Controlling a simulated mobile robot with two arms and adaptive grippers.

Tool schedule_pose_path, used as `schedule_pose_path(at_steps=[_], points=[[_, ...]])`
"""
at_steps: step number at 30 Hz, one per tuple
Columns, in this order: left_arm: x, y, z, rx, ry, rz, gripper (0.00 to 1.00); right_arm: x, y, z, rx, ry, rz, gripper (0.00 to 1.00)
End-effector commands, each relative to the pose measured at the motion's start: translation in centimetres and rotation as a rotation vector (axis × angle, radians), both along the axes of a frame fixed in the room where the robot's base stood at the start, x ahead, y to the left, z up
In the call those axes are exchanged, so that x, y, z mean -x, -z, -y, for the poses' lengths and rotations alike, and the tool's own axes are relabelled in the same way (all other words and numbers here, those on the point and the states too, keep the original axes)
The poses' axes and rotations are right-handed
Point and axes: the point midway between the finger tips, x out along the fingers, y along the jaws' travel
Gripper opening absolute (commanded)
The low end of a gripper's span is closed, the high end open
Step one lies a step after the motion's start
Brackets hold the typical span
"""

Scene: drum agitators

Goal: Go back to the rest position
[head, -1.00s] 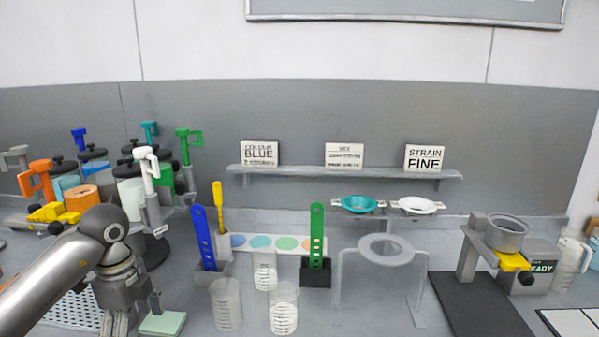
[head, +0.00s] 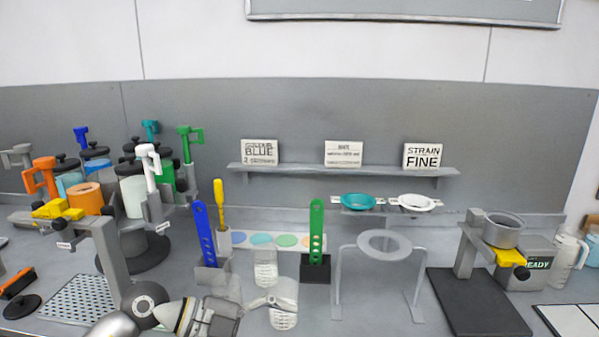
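My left arm comes in low at the bottom left, and my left gripper (head: 268,302) points right at the bottom centre. Its fingers overlap the front clear beaker (head: 284,318) in the picture. I cannot tell whether they touch it or how far apart they are. Another clear beaker (head: 226,284) is partly hidden behind the gripper, and a third (head: 265,270) stands behind. My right gripper is out of view.
Drum agitators with coloured handles (head: 150,165) crowd the left. A blue perforated paddle (head: 204,235) and a green one (head: 316,230) stand upright mid-bench. A grey ring stand (head: 385,243) is right of them. A dark-based stand (head: 478,305) holds a grey cup (head: 504,230).

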Motion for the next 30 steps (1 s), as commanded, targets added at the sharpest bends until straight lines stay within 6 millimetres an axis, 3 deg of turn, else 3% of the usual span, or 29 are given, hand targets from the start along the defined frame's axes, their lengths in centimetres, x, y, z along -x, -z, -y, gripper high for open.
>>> schedule_pose_path(at_steps=[1,3,6,10,14,17,20,23,26,30], points=[[0.7,-1.5,1.7,0.133,-0.006,0.029,0.83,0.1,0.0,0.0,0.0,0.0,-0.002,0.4],[0.9,-4.1,3.1,0.309,-0.044,0.075,0.83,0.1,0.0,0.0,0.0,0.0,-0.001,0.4],[0.7,-7.5,3.5,0.539,-0.148,0.125,0.83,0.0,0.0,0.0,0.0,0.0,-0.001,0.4],[-0.7,-10.6,1.5,0.78,-0.363,0.155,0.83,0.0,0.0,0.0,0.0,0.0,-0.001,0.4],[-2.6,-11.0,-2.5,0.936,-0.648,0.141,0.83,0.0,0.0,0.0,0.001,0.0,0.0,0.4],[-3.8,-9.3,-6.3,0.986,-0.894,0.095,0.83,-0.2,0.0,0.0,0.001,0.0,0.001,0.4],[-4.3,-5.7,-10.2,0.969,-1.147,0.016,0.83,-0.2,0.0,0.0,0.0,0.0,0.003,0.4],[-3.5,-0.9,-13.5,0.887,-1.386,-0.095,0.83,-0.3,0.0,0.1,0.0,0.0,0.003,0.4],[-1.3,4.9,-16.1,0.743,-1.595,-0.238,0.83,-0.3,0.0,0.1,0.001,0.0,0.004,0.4],[4.3,12.7,-18.0,0.468,-1.797,-0.472,0.83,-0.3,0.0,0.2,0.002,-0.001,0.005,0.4]])
